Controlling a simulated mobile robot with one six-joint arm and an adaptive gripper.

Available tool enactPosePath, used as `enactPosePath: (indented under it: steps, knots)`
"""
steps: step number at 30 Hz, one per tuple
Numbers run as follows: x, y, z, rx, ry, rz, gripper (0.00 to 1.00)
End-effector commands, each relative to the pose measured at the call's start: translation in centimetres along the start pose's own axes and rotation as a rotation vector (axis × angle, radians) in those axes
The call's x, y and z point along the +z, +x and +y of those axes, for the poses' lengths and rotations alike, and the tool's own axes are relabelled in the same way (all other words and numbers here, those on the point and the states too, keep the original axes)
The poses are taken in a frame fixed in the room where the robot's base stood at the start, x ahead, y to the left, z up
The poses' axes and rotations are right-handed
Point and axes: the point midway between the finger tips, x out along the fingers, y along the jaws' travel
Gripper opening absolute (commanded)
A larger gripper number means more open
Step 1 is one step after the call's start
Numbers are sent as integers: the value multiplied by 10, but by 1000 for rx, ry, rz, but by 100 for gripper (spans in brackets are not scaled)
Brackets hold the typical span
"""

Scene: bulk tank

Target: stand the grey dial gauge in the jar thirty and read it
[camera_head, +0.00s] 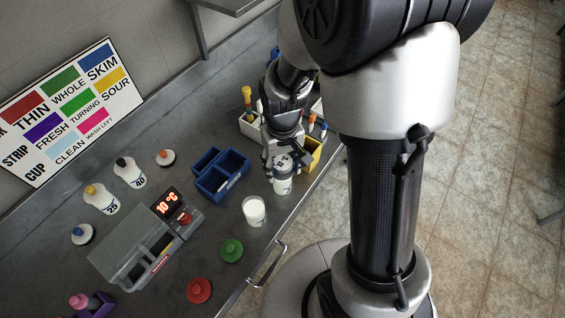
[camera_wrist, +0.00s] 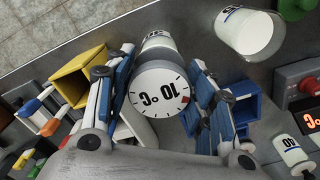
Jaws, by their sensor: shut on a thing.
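My gripper (camera_head: 277,152) is shut on the grey dial gauge (camera_wrist: 160,90), with a finger on each side of it in the wrist view. Its round white face points at the wrist camera, reads "10 °C", and has dark ticks and a red mark at its edge. The gauge also shows in the head view (camera_head: 283,162). A white labelled jar (camera_head: 282,184) is directly below it and shows behind the dial in the wrist view (camera_wrist: 158,40). Its number is not clear. The dial hides the stem and jar mouth, so I cannot tell whether the stem is inside.
An open jar of white liquid (camera_head: 255,211) stands close by, near the counter's front edge. A blue rack (camera_head: 207,187), a white tool caddy (camera_head: 246,128) and a yellow bin (camera_head: 314,150) flank the gripper. A grey unit (camera_head: 130,250) with a red "10°C" display, bottles 25 and 40, and loose lids are left.

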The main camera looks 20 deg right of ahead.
Motion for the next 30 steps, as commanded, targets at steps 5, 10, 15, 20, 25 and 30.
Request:
enactPosePath:
  steps: [5, 10, 15, 20, 25, 30]
  knots:
    - [0, 7, 0, 0, 0, 0, 22]
    - [0, 8, 0, 0, 0, 1, 22]
    - [0, 7, 0, 0, 0, 1, 52]
    - [0, 7, 0, 0, 0, 1, 62]
    - [0, 7, 0, 0, 0, 1, 73]
    - [0, 7, 0, 0, 0, 1, 73]
